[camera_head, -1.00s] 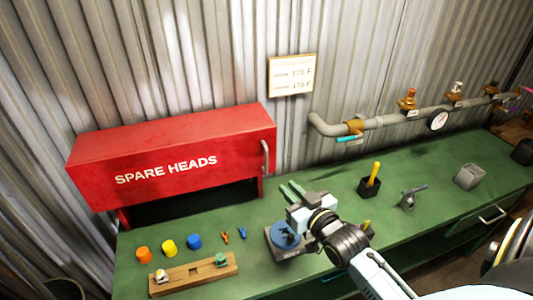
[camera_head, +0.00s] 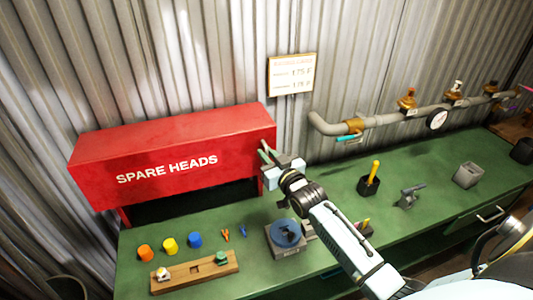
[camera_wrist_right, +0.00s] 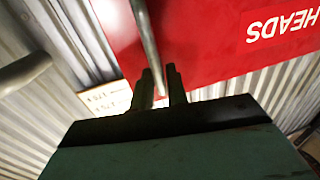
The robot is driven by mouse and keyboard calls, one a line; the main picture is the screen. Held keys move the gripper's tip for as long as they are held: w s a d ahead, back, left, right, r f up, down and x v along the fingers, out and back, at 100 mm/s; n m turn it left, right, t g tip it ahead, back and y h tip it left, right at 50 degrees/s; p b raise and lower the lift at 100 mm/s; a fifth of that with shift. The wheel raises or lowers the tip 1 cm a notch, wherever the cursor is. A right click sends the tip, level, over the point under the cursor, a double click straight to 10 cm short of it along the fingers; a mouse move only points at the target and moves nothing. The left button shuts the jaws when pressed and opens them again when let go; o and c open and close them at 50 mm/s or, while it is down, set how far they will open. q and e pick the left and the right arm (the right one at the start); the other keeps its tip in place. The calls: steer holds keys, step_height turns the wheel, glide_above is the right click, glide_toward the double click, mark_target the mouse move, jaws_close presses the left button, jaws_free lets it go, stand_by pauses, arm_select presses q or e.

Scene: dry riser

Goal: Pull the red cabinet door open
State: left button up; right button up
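The red cabinet (camera_head: 100,165) marked SPARE HEADS stands at the back left of the green bench, and its red door with white lettering also shows in the wrist view (camera_wrist_right: 215,55). In the wrist view the grey bar handle (camera_wrist_right: 146,35) runs down toward the gap between my right gripper's fingers (camera_wrist_right: 162,80). The fingers are apart, and whether they touch the bar is unclear. In the head view my right gripper (camera_head: 266,152) is at the door's right edge and hides most of the handle. My left gripper is not in view.
A blue round part on a grey base (camera_head: 286,240) sits below my right arm. Orange (camera_head: 145,252), yellow and blue caps and a wooden rack (camera_head: 195,272) stand in front of the cabinet. A black holder (camera_head: 368,186) and pipework (camera_head: 385,121) are to the right.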

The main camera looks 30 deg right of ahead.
steer(key=shift+w, duration=0.35)
steer(key=shift+c, duration=0.3)
jaws_close()
steer(key=shift+s+a, duration=0.1)
